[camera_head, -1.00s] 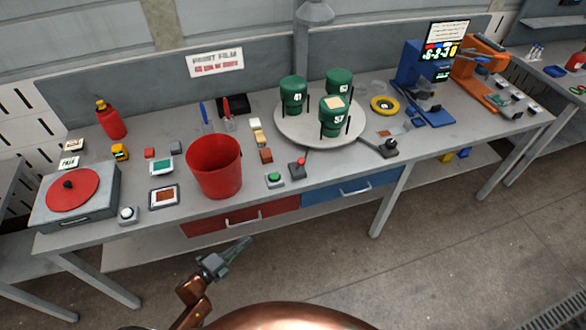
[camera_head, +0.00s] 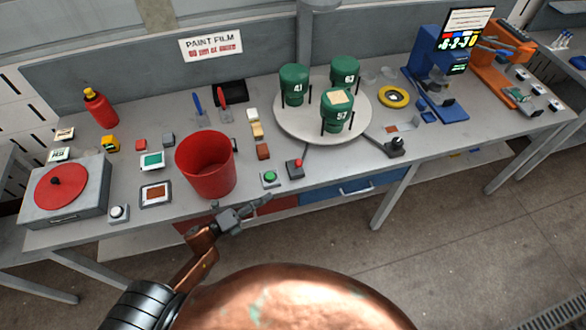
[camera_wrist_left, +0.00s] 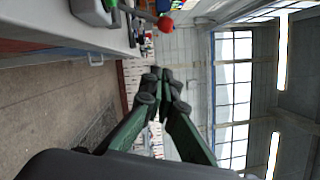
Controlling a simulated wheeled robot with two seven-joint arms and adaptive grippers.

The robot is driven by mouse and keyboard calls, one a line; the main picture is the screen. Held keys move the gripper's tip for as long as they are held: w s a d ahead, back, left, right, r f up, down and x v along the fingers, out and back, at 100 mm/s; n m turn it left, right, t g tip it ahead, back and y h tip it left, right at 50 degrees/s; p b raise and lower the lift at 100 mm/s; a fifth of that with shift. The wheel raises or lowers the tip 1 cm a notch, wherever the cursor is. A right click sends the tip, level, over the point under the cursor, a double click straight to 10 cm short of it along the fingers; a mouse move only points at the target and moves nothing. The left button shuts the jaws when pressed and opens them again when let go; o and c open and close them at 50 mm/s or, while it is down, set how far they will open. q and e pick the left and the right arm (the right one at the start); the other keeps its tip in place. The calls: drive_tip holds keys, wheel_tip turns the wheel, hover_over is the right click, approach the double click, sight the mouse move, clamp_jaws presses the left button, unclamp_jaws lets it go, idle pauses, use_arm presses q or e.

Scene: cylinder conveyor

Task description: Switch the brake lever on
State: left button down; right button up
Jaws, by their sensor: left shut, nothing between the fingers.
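A small dark box with a red-knobbed lever (camera_head: 295,168) stands near the table's front edge, right of a green button (camera_head: 269,179). In the left wrist view the red knob (camera_wrist_left: 165,25) sits on a thin stick leaning out from its grey box, above and apart from my fingers. A black-handled lever (camera_head: 394,147) stands further right, by the turntable; which one is the brake lever is not labelled. My left gripper (camera_head: 266,199) is shut and empty, just off the front edge, below the green button. It shows in the left wrist view (camera_wrist_left: 168,88). My right gripper is not in view.
A red bucket (camera_head: 207,170) stands left of the button. A round turntable (camera_head: 282,122) carries green canisters (camera_head: 337,112) marked with numbers. A red-disc box (camera_head: 61,187) is at far left. Below the tabletop are red and blue drawers (camera_head: 340,191). The floor in front is free.

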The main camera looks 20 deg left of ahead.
use_arm(q)
drive_tip(key=p, duration=0.3)
approach(297, 166)
drive_tip(key=s+d+f+x, duration=0.1)
drive_tip(key=x, duration=0.6)
drive_tip(key=shift+w+a+r, duration=0.1)
drive_tip(key=shift+w+a, duration=0.05)
drive_tip(key=shift+a, duration=0.05)
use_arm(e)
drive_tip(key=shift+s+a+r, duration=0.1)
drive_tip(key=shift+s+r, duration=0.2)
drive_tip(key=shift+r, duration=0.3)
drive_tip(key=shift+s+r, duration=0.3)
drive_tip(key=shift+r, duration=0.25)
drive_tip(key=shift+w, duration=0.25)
